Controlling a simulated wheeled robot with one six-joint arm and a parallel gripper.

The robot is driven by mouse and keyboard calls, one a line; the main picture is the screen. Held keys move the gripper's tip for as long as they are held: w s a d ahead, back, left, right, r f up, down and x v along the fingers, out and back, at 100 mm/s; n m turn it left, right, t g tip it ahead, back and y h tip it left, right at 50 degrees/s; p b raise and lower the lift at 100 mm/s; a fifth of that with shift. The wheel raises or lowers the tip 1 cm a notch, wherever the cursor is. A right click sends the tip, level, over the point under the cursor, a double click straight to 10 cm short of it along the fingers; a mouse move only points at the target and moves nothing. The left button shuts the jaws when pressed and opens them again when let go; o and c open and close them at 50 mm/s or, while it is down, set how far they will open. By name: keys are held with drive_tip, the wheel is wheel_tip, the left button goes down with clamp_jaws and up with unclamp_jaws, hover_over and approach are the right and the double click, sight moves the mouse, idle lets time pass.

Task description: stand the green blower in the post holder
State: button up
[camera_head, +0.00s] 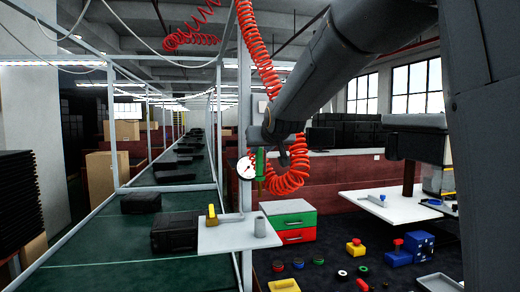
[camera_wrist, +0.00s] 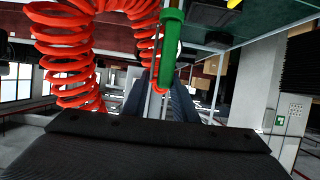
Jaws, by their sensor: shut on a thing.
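The green blower (camera_head: 259,163) hangs upright below my gripper (camera_head: 262,140) in the head view, beside a round white gauge. In the wrist view the green blower (camera_wrist: 169,45) runs up from between the dark fingers of my gripper (camera_wrist: 162,88), which is shut on it. A short grey cylinder (camera_head: 260,226), which looks like the post holder, stands on the right part of a small white shelf (camera_head: 232,240). The blower is well above it and apart from it. The cylinder's opening is too small to make out.
A yellow tool (camera_head: 211,214) stands on the shelf left of the cylinder. A red coiled hose (camera_head: 290,176) hangs close to my gripper. The gauge (camera_head: 245,168) is on a frame post. A conveyor (camera_head: 110,250) with black cases lies left; a green-and-red drawer box (camera_head: 290,220) stands right.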

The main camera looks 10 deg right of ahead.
drive_tip(key=shift+s+r, duration=0.1)
drive_tip(key=shift+s, duration=0.05)
drive_tip(key=b, duration=0.6)
hover_over(261, 188)
wheel_tip(261, 188, down, 6)
drive_tip(key=shift+r, duration=0.1)
drive_tip(key=shift+f+b, duration=3.55)
drive_tip(key=shift+f, duration=0.05)
idle(1.5)
drive_tip(key=o, duration=0.9)
drive_tip(key=shift+c, duration=0.2)
drive_tip(key=shift+s, duration=0.1)
drive_tip(key=v, duration=0.7)
drive_tip(key=shift+s+r, duration=0.2)
drive_tip(key=shift+s, duration=0.15)
